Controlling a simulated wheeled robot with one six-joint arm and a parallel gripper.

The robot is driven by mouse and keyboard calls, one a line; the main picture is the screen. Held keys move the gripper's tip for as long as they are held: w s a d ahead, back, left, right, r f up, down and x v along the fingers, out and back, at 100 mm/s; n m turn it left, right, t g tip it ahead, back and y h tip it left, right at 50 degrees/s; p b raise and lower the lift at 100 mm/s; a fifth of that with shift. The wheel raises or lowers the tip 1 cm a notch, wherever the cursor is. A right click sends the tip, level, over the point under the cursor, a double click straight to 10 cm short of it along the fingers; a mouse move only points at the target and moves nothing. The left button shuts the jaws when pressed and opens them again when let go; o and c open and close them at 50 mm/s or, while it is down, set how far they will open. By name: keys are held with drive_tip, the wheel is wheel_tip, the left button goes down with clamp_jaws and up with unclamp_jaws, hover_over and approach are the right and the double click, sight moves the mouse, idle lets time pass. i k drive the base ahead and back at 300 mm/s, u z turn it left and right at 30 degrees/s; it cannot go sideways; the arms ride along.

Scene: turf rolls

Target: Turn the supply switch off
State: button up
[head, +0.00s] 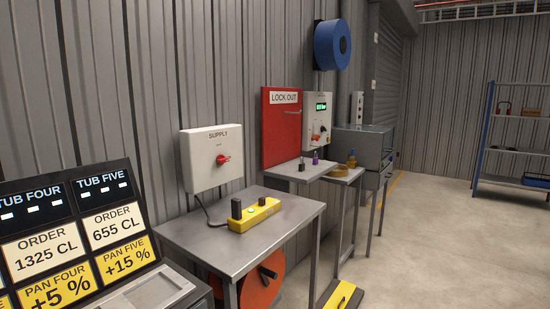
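The supply switch is a red rotary handle (223,160) on the front of a white box (206,178) labelled SUPPLY. The box is mounted on the corrugated wall, above the back of a grey metal table (185,236). The handle looks roughly level, tilted slightly; its position marks are too small to read. A dark cable runs from under the box down to the table. My gripper is not in the head view.
A yellow block with dark posts (256,215) lies on the table. A red LOCK OUT cabinet (281,135) and a control box (318,105) are further along the wall. A display board (75,240) stands at the near left. Floor (420,240) on the right is open.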

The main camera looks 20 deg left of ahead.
sight(221, 159)
drive_tip(key=i, duration=1.6)
drive_tip(key=u, duration=1.35)
drive_tip(key=i, duration=0.6)
drive_tip(key=u, duration=0.75)
